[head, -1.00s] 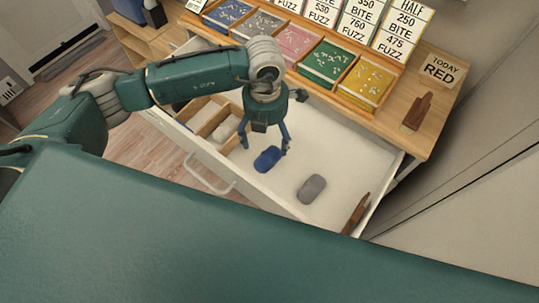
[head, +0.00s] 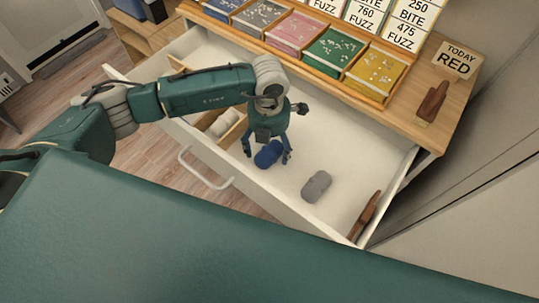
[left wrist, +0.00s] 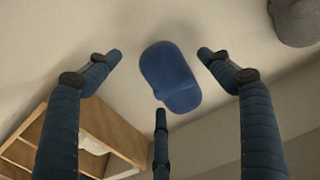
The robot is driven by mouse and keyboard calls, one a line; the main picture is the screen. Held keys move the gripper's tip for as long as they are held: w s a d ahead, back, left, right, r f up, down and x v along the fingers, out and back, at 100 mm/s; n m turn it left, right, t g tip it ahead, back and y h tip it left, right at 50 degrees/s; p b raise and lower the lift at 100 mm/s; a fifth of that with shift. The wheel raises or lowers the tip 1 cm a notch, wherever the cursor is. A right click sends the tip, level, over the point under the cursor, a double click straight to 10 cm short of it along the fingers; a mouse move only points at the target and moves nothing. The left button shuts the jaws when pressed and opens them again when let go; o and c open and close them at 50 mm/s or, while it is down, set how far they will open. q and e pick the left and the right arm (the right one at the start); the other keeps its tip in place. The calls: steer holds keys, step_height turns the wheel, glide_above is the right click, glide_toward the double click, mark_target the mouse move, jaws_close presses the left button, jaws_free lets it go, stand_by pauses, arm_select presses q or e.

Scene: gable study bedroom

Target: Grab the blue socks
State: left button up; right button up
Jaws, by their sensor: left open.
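The blue socks (head: 268,154), a rolled bundle, lie on the white floor of the open drawer (head: 345,150). They also show in the left wrist view (left wrist: 169,78), in the gap between my fingers. My left gripper (head: 268,155) is open above the socks, with its fingers pointing down on either side of them. In the left wrist view its fingers (left wrist: 160,60) are spread and apart from the socks. My right gripper is not in view.
A grey sock bundle (head: 316,186) lies to the right in the drawer, near a brown wooden piece (head: 364,214). A wooden divider (head: 232,134) stands left of the socks. The desk top with coloured trays (head: 333,48) lies behind the drawer.

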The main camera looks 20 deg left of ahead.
arm_select(q)
steer(key=shift+r, duration=0.1)
steer(key=c, duration=1.2)
steer(key=shift+c, duration=0.2)
